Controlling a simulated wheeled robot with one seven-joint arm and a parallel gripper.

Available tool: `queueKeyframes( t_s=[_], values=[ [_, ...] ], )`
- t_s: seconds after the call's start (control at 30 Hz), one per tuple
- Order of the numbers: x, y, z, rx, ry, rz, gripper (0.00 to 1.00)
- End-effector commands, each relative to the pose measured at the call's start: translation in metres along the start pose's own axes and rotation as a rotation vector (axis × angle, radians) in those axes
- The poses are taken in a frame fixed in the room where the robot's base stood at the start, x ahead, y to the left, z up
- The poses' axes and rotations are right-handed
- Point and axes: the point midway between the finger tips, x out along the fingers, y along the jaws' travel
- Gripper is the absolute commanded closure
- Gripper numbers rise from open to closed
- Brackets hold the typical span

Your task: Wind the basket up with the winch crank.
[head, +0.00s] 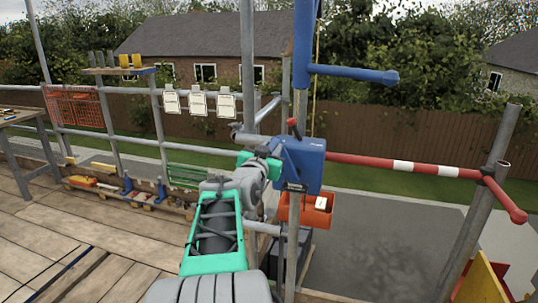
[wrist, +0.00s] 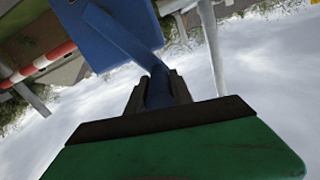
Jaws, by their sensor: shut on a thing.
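The blue winch box (head: 303,160) is fixed to an upright scaffold pole, and a dark lever with a red end (head: 294,123) sticks up from it. My gripper (head: 272,160) reaches the winch's left side in the head view. In the wrist view my gripper (wrist: 158,90) is shut on the handle of the blue crank (wrist: 128,42), whose arm runs up to the winch housing (wrist: 88,50). The orange basket (head: 318,214) is below the winch, partly behind the pole, with a white-topped item (head: 320,203) in it. The crank is mostly hidden in the head view.
A blue hoist arm (head: 350,74) extends right above the winch, with a rope (head: 316,95) beside the pole. A red and white barrier bar (head: 410,168) runs right from near the winch. Several white tags (head: 198,103) hang on the rail. The plank deck (head: 90,235) at left is mostly clear.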

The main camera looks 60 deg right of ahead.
Motion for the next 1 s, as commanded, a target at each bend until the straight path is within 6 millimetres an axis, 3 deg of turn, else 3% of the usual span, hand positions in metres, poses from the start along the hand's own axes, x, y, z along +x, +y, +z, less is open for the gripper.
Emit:
queueKeyframes(
  t_s=[0.1,0.13,0.4,0.67,1.0],
  values=[
    [0.000,0.002,-0.002,-0.002,0.001,0.006,1.00],
    [0.000,0.003,-0.002,-0.002,0.001,0.006,0.72],
    [0.000,0.001,-0.002,-0.002,0.002,0.004,0.51],
    [-0.003,0.000,-0.001,-0.002,0.002,0.001,0.51],
    [-0.064,0.000,-0.002,-0.002,0.005,0.000,0.51]
  ],
)
